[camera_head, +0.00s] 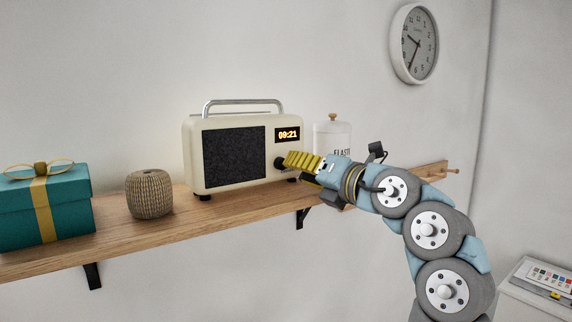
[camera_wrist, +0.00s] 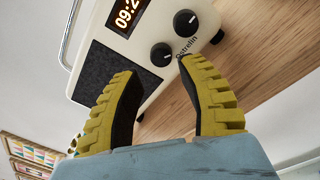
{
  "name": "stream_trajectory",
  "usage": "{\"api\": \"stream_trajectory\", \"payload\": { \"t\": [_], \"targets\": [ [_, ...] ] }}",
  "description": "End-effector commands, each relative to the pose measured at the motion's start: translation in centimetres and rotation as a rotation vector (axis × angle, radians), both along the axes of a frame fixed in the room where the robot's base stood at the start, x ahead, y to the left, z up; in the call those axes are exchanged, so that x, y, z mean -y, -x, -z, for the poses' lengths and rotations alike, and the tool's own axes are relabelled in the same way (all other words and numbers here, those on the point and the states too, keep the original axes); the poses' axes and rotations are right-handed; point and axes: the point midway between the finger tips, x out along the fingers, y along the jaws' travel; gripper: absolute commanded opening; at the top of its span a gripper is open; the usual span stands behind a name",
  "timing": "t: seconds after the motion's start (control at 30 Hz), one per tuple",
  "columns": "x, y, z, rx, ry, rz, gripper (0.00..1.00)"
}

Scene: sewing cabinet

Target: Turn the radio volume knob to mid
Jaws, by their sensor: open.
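The cream radio (camera_head: 235,122) stands upright on the shelf, with a dark speaker grille and a lit display reading 09:21. In the wrist view the radio (camera_wrist: 150,98) appears tilted. Two round dark knobs show there: one (camera_wrist: 162,55) nearer my fingertips and one (camera_wrist: 186,22) farther off. I cannot read which is the volume knob. My gripper (camera_wrist: 158,69) is open, with yellow ribbed fingers apart and nothing between them. Its tips are close to the nearer knob; contact is unclear. In the head view my gripper (camera_head: 288,161) is at the radio's lower right front and hides part of the knob area.
The wooden shelf (camera_head: 180,213) also holds a teal gift box (camera_head: 45,208), a woven round pot (camera_head: 150,194) and a white canister (camera_head: 332,138) behind my gripper. A wall clock (camera_head: 414,43) hangs above right. Bare shelf lies in front of the radio.

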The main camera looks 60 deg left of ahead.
Motion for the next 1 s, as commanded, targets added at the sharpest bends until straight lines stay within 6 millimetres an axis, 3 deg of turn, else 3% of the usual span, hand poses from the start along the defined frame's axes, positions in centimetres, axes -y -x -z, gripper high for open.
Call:
{"api": "stream_trajectory", "payload": {
  "t": [0.3,0.7,0.73,0.87,1.0],
  "targets": [
    [-3.8,1.0,0.1,-0.001,0.003,-0.002,0.4],
    [-4.4,1.0,0.1,-0.001,0.002,0.001,0.4],
    [-4.4,1.0,0.1,-0.001,0.002,0.001,0.37],
    [-4.4,1.0,0.1,-0.001,0.002,0.001,0.0],
    [-4.4,1.0,0.1,-0.001,0.002,0.001,0.0]
  ]
}}
